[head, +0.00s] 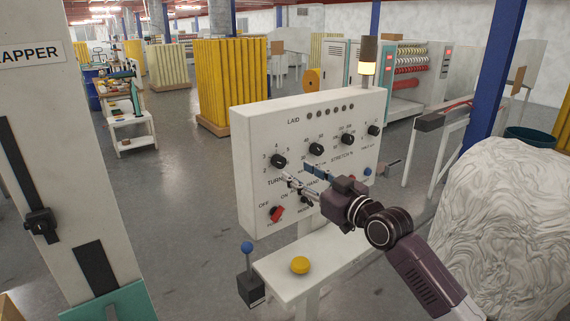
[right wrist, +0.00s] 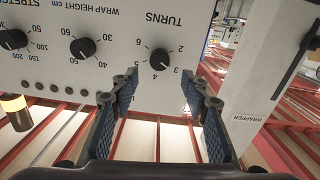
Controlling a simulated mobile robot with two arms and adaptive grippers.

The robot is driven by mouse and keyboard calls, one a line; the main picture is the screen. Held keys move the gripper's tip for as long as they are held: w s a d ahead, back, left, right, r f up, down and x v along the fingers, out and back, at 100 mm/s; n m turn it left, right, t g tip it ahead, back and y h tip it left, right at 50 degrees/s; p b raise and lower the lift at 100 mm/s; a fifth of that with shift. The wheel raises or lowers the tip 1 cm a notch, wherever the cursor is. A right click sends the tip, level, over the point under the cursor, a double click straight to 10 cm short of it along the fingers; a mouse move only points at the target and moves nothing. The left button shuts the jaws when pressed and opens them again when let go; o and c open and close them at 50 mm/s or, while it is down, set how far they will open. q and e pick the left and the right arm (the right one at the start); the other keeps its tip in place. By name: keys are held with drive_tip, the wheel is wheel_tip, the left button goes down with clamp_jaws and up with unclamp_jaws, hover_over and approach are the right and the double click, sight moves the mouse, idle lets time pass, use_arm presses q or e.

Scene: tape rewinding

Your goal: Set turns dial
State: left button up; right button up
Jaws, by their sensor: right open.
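The turns dial (head: 278,161) is a round black knob on the left of the white control panel (head: 240,130), with numbers around it. In the right wrist view the same turns dial (right wrist: 159,58) appears upside down, its pale mark seeming to point near the 3. My right gripper (head: 298,172) is in front of the panel, just below and right of the dial. Its blue ribbed fingers (right wrist: 159,82) are apart, with the dial between and beyond their tips, and nothing is held. Contact with the panel cannot be told. My left gripper is not in view.
Other black knobs (head: 316,149) sit to the right of the turns dial, and a red power switch (head: 276,213) is below it. A yellow button (head: 300,265) and a blue-knobbed lever (head: 247,248) are below. A wrapped white bulk (head: 510,220) stands at right.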

sight(282, 163)
drive_tip(key=p+x, duration=0.1)
drive_tip(key=x, duration=0.5)
drive_tip(key=shift+x, duration=0.9)
drive_tip(key=shift+f, duration=0.1)
clamp_jaws()
